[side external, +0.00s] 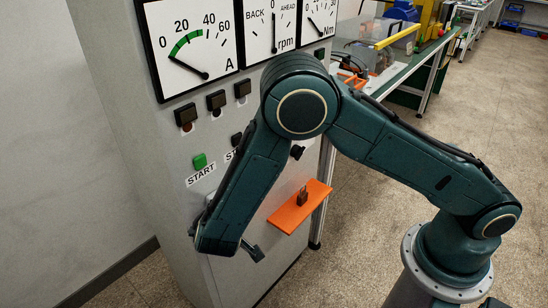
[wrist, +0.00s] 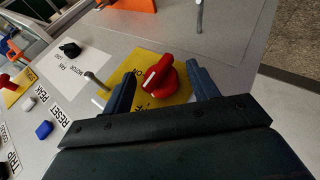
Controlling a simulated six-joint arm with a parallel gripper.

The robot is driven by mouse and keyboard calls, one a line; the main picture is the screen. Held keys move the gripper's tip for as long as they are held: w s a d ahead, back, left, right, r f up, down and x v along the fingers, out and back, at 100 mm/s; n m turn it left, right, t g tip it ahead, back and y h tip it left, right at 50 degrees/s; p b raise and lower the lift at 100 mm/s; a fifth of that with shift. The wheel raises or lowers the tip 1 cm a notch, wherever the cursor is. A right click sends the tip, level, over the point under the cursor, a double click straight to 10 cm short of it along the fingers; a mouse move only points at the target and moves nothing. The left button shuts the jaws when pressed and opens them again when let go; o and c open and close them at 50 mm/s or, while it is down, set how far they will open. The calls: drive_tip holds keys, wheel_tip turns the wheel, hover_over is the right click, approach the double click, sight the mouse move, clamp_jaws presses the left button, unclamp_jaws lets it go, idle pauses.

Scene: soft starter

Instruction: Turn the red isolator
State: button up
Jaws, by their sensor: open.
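The red isolator (wrist: 157,74) is a red rotary handle on a yellow plate (wrist: 178,96) with black lettering, mounted on the grey panel. In the wrist view its grip sits tilted between the two dark fingers of my gripper (wrist: 161,72). The fingers are apart, one on each side, with a visible gap to the handle. I cannot tell how far the fingertips are from the panel. In the side external view my arm hides the isolator, and only part of my gripper (side external: 252,250) shows low at the cabinet front.
Metal handle posts (wrist: 199,14) stand out from the panel on both sides of the yellow plate. A black knob (wrist: 70,48), a blue button (wrist: 44,130) and another red knob (wrist: 6,80) lie to the left. An orange shelf (side external: 284,218) juts from the cabinet, holding a small brown object.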

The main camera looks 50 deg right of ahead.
drive_tip(key=shift+c, duration=0.5)
drive_tip(key=c, duration=0.9)
drive_tip(key=shift+r+y, duration=0.1)
drive_tip(key=shift+y, duration=0.3)
drive_tip(key=y, duration=0.2)
drive_tip(key=m+y, duration=0.1)
drive_tip(key=shift+d+r+g+y, duration=0.15)
drive_tip(key=shift+d+g+y, duration=0.15)
drive_tip(key=shift+d+y, duration=0.1)
drive_tip(key=shift+d+m+y, duration=0.15)
drive_tip(key=shift+m+y, duration=0.25)
drive_tip(key=shift+y, duration=1.4)
drive_tip(key=o, duration=1)
